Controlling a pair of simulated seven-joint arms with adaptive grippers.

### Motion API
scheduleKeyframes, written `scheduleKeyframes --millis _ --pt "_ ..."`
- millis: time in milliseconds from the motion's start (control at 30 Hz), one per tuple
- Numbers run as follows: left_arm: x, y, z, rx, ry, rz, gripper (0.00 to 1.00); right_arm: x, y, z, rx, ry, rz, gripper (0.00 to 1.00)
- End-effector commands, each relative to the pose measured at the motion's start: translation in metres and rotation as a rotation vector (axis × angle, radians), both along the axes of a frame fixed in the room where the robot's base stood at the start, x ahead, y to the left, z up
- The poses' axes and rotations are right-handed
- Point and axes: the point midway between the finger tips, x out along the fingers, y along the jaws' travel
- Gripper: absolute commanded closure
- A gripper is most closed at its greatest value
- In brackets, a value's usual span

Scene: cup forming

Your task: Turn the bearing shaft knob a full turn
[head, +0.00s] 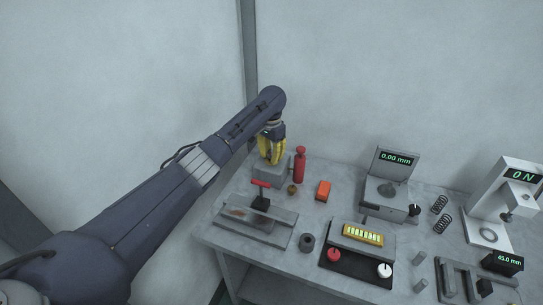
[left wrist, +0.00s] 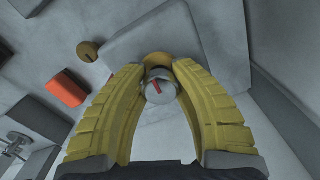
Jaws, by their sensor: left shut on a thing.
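The bearing shaft knob (left wrist: 160,86) shows in the left wrist view as a small grey round cap with a red mark, in front of a brass-coloured collar (left wrist: 155,59). The red mark slants toward the upper left in that view. My left gripper (left wrist: 163,74), with yellow ribbed fingers, is shut on the knob, one finger on each side. In the head view the left gripper (head: 271,152) points down over a grey block (head: 268,174) at the back left of the bench; its fingers hide the knob there. My right gripper is not in view.
A red bottle (head: 299,166) stands close right of the gripper. A small brass piece (head: 292,189) and an orange block (head: 323,191) lie nearby. A red-handled fixture (head: 259,200) is in front. Gauges with displays (head: 396,160) fill the right side.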

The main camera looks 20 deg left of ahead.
Motion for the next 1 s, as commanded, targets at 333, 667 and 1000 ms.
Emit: scheduleKeyframes --millis 333,667,1000 --pt "-0.0016 0.0015 -0.0022 0.004 0.004 0.330 1.00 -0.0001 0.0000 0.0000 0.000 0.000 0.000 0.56" --pt "-0.0022 0.0001 -0.0033 0.005 0.006 0.642 1.00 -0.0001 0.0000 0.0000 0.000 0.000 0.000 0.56" --pt "-0.0024 -0.0021 -0.0042 0.005 0.006 0.965 1.00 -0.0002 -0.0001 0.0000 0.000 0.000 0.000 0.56"
